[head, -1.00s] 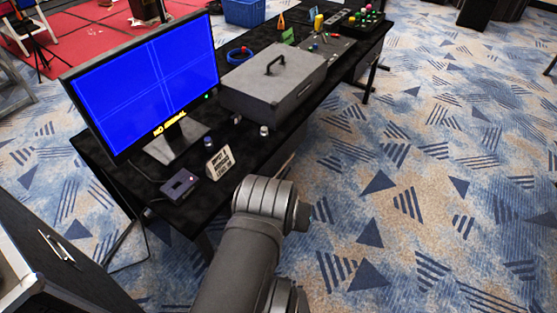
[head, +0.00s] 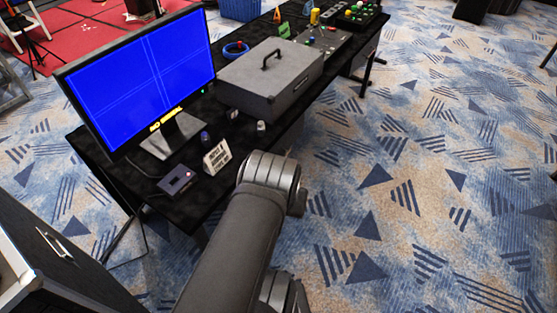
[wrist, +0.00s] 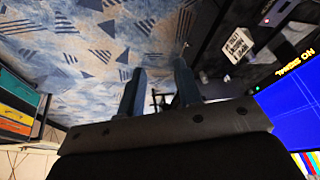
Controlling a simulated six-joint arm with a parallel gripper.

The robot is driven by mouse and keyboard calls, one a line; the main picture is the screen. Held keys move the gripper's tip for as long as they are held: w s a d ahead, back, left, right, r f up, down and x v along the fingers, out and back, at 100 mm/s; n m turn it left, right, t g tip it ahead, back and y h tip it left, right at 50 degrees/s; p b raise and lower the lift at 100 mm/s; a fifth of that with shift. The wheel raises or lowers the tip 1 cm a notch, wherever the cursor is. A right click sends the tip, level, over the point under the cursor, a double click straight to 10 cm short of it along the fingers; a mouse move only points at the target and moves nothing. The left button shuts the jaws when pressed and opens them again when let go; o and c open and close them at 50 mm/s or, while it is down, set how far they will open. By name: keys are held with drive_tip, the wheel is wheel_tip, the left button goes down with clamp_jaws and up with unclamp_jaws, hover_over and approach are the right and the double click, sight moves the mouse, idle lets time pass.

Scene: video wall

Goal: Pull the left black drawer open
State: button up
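A black desk (head: 181,209) stands in the head view with its front edge facing the open floor. The front of the left drawer is not clear in the head view, where my arm covers part of the desk front. In the wrist view the desk's dark side (wrist: 222,30) runs along the upper right, with a small pale piece beside it that may be a handle. My gripper (wrist: 160,66) shows in the wrist view with two blue-grey fingers apart and nothing seen between their tips. It is beside the desk front; I cannot tell whether it touches.
On the desk are a monitor (head: 140,75), a grey case (head: 272,80), a small sign (head: 217,156) and a small dark box (head: 176,181). A dark cabinet with a handle (head: 54,242) stands at lower left. Patterned carpet to the right is clear.

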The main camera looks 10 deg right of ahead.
drive_tip(key=w+d+f+m+t+y, duration=0.15)
drive_tip(key=w+f+y, duration=0.4)
drive_tip(key=w, duration=0.55)
drive_tip(key=w+d+f+y, duration=0.3)
drive_tip(key=w+f+y, duration=0.25)
drive_tip(key=w, duration=0.45)
drive_tip(key=w+d+f+m+t+h, duration=0.2)
drive_tip(key=w+d+f+m+t, duration=0.3)
drive_tip(key=f, duration=0.7)
drive_tip(key=d+f+m+t+h, duration=0.2)
drive_tip(key=d+f+t, duration=0.2)
drive_tip(key=d+f, duration=0.55)
drive_tip(key=x, duration=0.6)
drive_tip(key=s+a+f+x, duration=0.1)
drive_tip(key=x, duration=0.5)
drive_tip(key=a+f+x, duration=0.1)
drive_tip(key=x, duration=0.5)
drive_tip(key=shift+a+f, duration=0.25)
drive_tip(key=shift+a, duration=0.05)
drive_tip(key=shift+c, duration=0.4)
clamp_jaws()
